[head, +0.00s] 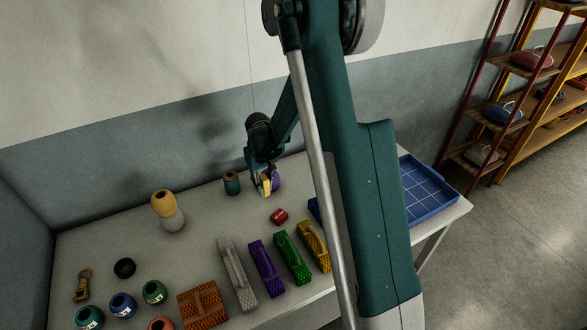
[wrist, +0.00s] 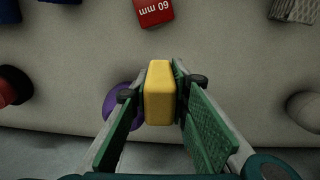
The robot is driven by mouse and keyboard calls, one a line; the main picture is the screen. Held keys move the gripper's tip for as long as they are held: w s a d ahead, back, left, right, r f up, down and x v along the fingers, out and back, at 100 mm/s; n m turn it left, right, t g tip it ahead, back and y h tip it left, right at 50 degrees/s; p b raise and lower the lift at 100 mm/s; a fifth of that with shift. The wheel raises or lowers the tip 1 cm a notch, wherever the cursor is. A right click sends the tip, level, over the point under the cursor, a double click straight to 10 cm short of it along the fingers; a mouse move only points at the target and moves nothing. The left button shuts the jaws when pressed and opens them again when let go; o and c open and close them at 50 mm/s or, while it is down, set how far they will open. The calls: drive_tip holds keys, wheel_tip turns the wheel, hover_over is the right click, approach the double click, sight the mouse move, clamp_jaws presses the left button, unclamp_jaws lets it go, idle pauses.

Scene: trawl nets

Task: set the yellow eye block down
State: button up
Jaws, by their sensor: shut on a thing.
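My gripper (head: 264,188) is shut on the yellow eye block (wrist: 159,92), one finger on each side of it. In the head view the block (head: 266,187) shows as a small yellow patch between the fingers, over the far part of the table. In the wrist view it looks upright and held above the table top; the exact gap below it cannot be told. The fingers (wrist: 159,95) hide part of its sides.
A purple round thing (wrist: 114,103) lies beside the block. A red block marked 60 mm (wrist: 153,12) is close by on the table (head: 210,205). Bare table lies between.

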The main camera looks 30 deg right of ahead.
drive_tip(key=w+d+r+b, duration=0.1)
drive_tip(key=w+d+b, duration=0.2)
drive_tip(key=w+d, duration=0.5)
drive_tip(key=w+d+r+b, duration=0.1)
drive_tip(key=w+d+b, duration=0.2)
drive_tip(key=w+d, duration=0.5)
drive_tip(key=shift+w+d+r+m, duration=0.2)
drive_tip(key=shift+w+d+m, duration=0.2)
drive_tip(key=shift+d, duration=2.6)
drive_tip(key=shift+f+b, duration=0.1)
drive_tip(key=shift+b, duration=0.2)
drive_tip(key=shift+f+b, duration=0.35)
drive_tip(key=shift+f, duration=2.7)
drive_tip(key=shift+f, duration=1.9)
drive_tip(key=shift+f+b, duration=0.15)
drive_tip(key=shift+b, duration=0.25)
